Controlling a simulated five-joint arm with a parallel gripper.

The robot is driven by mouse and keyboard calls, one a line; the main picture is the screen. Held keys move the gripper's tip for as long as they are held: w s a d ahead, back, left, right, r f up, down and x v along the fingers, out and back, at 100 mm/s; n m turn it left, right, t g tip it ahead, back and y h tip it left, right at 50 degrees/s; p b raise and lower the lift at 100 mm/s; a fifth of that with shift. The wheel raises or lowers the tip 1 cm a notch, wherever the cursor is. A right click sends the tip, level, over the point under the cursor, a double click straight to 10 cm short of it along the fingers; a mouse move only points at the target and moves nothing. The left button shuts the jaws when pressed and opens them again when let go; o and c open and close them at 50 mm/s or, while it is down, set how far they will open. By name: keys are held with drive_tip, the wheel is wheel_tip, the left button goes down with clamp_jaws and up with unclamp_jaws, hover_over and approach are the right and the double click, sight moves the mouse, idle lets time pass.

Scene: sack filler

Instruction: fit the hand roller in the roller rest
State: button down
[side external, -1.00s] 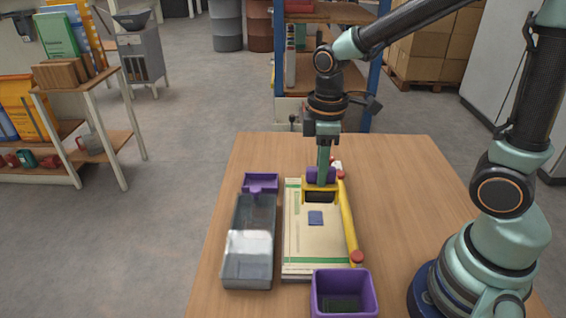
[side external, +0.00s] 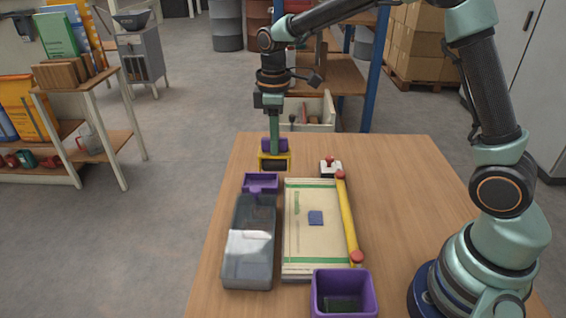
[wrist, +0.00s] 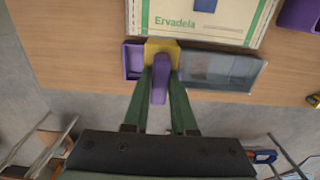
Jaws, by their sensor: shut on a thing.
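My gripper (side external: 274,147) is shut on the purple handle of the hand roller (side external: 274,161), which has a yellow frame and a black roller. The roller hangs below the fingers, handle up, and looks raised off the table. The roller rest (side external: 260,187) is a small purple tray at the table's far left, just in front of and below the roller in the side view. In the wrist view the fingers (wrist: 159,85) grip the purple handle, and the yellow frame (wrist: 163,44) covers part of the rest's edge. The rest (wrist: 131,64) looks empty there.
A smoky clear box (side external: 249,245) stands by the rest. Right of it lies a printed sack (side external: 315,255) with a blue patch and a yellow red-ended bar (side external: 348,215). A white red-knobbed box (side external: 331,167) and purple bin (side external: 343,293) stand nearby. The right tabletop is clear.

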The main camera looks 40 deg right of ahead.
drive_tip(key=w+f, duration=0.6)
drive_tip(key=shift+w+d+f, duration=0.2)
drive_tip(key=shift+w+d, duration=0.05)
drive_tip(key=shift+w, duration=0.05)
idle(0.5)
drive_tip(key=shift+f, duration=0.1)
idle(0.4)
drive_tip(key=shift+f, duration=1.4)
drive_tip(key=c, duration=0.7)
unclamp_jaws()
drive_tip(key=shift+o, duration=0.2)
drive_tip(key=shift+r, duration=0.1)
